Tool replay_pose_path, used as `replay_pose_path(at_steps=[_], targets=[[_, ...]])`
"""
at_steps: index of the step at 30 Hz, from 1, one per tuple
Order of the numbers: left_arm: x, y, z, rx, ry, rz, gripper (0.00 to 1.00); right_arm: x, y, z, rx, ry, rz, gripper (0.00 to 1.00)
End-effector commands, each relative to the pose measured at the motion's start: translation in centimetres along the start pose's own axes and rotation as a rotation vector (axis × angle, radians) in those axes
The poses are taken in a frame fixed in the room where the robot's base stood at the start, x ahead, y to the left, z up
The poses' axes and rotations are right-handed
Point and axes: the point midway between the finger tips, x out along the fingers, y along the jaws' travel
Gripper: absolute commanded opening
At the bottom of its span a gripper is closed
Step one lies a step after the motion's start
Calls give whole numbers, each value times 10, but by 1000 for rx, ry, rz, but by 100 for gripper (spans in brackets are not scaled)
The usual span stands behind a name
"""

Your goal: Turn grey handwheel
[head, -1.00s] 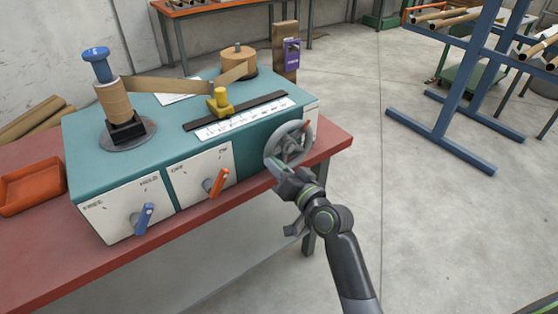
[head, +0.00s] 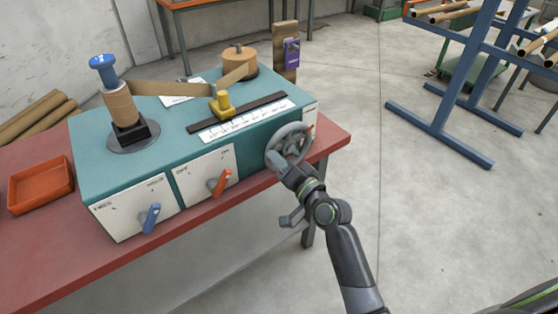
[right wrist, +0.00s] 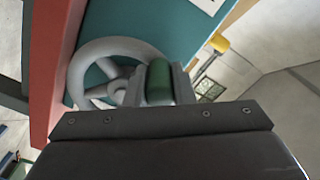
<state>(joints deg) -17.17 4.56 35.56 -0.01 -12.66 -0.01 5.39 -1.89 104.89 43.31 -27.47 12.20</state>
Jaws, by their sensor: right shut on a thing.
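The grey handwheel (head: 297,134) is on the right end of the front of the teal winder (head: 165,122). In the right wrist view the wheel's rim and spokes (right wrist: 84,62) show close up on the left. My right gripper (head: 283,172) is at the lower left part of the wheel and shut on it. The wrist view shows a green part (right wrist: 158,82) at the jaws, and the gripper body hides the grasp itself. My left gripper is not in view.
The winder stands on a red table (head: 75,262) with an orange tray (head: 40,186) at left. An orange lever (head: 220,182) and a blue lever (head: 151,218) stick out of its front. Bare floor lies to the right, before a blue rack (head: 440,130).

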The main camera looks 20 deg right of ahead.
Motion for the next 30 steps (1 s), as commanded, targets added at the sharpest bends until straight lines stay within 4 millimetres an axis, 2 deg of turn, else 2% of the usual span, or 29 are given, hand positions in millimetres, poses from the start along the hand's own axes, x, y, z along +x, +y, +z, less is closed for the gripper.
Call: replay_pose_path(at_steps=[3,4,8,16,20,25,30], targets=[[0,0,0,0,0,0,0,0,1,1,0,-2,2,0],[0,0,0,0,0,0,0,0,1,1,0,-2,2,26],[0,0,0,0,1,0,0,0,1,0,0,-1,1,43],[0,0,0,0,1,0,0,0,0,0,-1,0,0,44],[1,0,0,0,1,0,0,-7,1,0,-1,1,1,44],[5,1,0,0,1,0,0,-32,2,1,0,0,2,44],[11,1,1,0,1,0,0,-71,3,1,-3,0,3,44]])
